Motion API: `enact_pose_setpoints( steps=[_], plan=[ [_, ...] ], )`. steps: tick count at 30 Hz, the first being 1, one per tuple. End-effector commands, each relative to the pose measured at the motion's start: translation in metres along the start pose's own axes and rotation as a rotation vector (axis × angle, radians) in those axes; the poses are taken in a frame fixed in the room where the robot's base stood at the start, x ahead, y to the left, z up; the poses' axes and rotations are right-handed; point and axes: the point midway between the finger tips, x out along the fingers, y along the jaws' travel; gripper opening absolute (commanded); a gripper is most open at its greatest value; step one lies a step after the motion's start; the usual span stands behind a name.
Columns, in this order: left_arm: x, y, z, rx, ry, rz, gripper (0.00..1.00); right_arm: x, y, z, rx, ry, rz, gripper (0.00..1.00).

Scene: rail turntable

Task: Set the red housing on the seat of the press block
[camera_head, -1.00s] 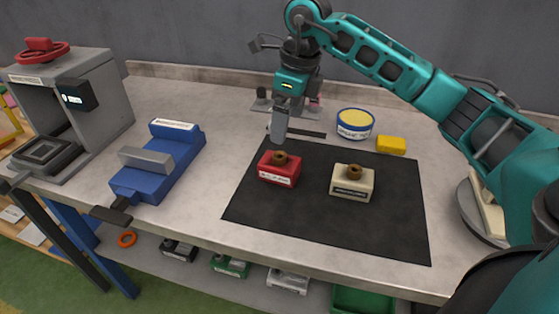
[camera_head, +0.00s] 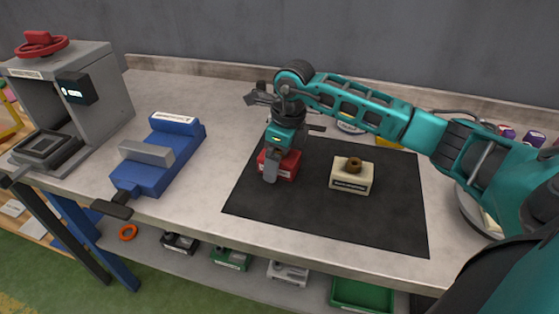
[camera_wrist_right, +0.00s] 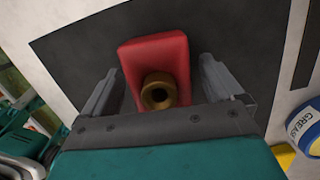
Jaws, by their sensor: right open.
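The red housing (camera_head: 287,166) sits on the dark mat, partly hidden behind my right gripper (camera_head: 275,168). The wrist view shows the red housing (camera_wrist_right: 155,58) with a brass-brown ring on top, between the two spread fingers of my right gripper (camera_wrist_right: 158,88). The fingers are open, one on each side, with a visible gap to the housing. A grey press block (camera_head: 98,113) with a red handwheel stands at the far left. Its dark square seat (camera_head: 45,147) is low at the front and looks empty. My left gripper is not in view.
A cream housing (camera_head: 351,178) stands right of the red one on the black mat (camera_head: 330,222). A blue vise (camera_head: 160,160) lies between press and mat. A round tin (camera_wrist_right: 305,130) and yellow block (camera_head: 388,143) are behind my arm. The mat's front is clear.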

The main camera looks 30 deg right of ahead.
Motion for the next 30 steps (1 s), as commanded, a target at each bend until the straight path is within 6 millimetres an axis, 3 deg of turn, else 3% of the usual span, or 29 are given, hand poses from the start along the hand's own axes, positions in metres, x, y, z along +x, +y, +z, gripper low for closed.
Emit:
enact_pose_setpoints(
  steps=[5, 30],
  plan=[
    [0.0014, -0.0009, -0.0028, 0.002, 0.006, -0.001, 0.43, -0.0002, 0.0000, 0.0001, 0.000, 0.000, 0.000, 0.92],
    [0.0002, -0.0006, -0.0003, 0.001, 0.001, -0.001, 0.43, -0.0008, -0.0002, 0.0001, 0.000, 0.000, 0.000, 0.11]
  ],
)
